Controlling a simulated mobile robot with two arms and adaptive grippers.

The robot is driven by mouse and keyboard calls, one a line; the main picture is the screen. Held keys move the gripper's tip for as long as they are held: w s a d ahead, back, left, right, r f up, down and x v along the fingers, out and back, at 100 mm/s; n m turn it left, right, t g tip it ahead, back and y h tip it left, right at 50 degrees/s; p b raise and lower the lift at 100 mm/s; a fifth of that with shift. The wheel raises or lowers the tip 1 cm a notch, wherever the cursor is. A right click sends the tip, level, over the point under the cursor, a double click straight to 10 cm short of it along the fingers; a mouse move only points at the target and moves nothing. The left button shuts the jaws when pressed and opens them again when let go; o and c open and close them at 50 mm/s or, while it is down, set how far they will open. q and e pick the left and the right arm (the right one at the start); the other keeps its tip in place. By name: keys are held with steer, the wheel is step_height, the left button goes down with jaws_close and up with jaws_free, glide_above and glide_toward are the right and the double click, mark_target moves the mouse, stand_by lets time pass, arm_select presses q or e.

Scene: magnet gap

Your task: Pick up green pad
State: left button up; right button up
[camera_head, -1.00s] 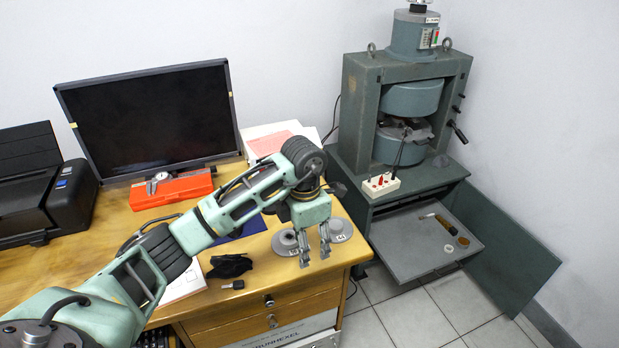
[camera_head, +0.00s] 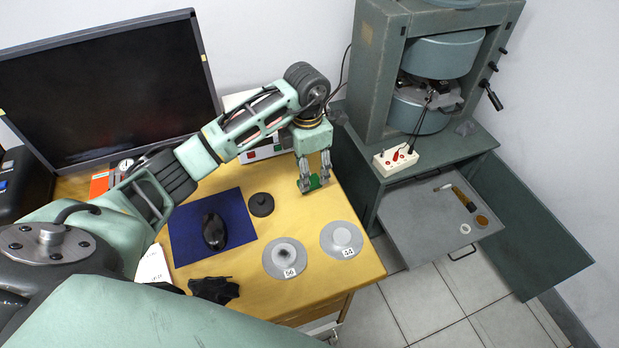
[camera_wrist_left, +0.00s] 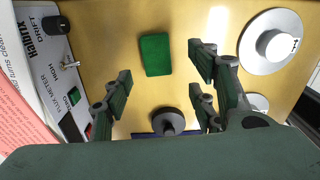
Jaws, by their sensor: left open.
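The green pad (camera_head: 314,183) lies on the wooden desk near its right back part, partly hidden by my fingers in the head view. In the left wrist view the whole pad (camera_wrist_left: 156,55) shows as a dark green rectangle lying flat. My left gripper (camera_head: 313,181) is open and points down over the pad. In the left wrist view its fingers (camera_wrist_left: 158,78) are spread to either side, with the pad between and beyond them. Nothing is held. I cannot tell the exact height of the fingertips above the desk. My right gripper is not in view.
Two grey discs (camera_head: 286,258) (camera_head: 341,240) with labels and a black knobbed disc (camera_head: 261,205) lie nearer on the desk. A blue mat (camera_head: 187,232) holds a mouse (camera_head: 214,231). The flux meter (camera_wrist_left: 66,100) stands beside the pad. The magnet cabinet (camera_head: 376,85) is to the right.

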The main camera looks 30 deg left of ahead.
arm_select(q)
step_height(320, 180, down, 5)
steer(key=shift+w+a+r+p, duration=0.1)
steer(key=shift+w+r+p, duration=0.05)
steer(key=shift+p, duration=0.35)
steer(key=shift+f, duration=0.2)
steer(key=c, duration=0.8)
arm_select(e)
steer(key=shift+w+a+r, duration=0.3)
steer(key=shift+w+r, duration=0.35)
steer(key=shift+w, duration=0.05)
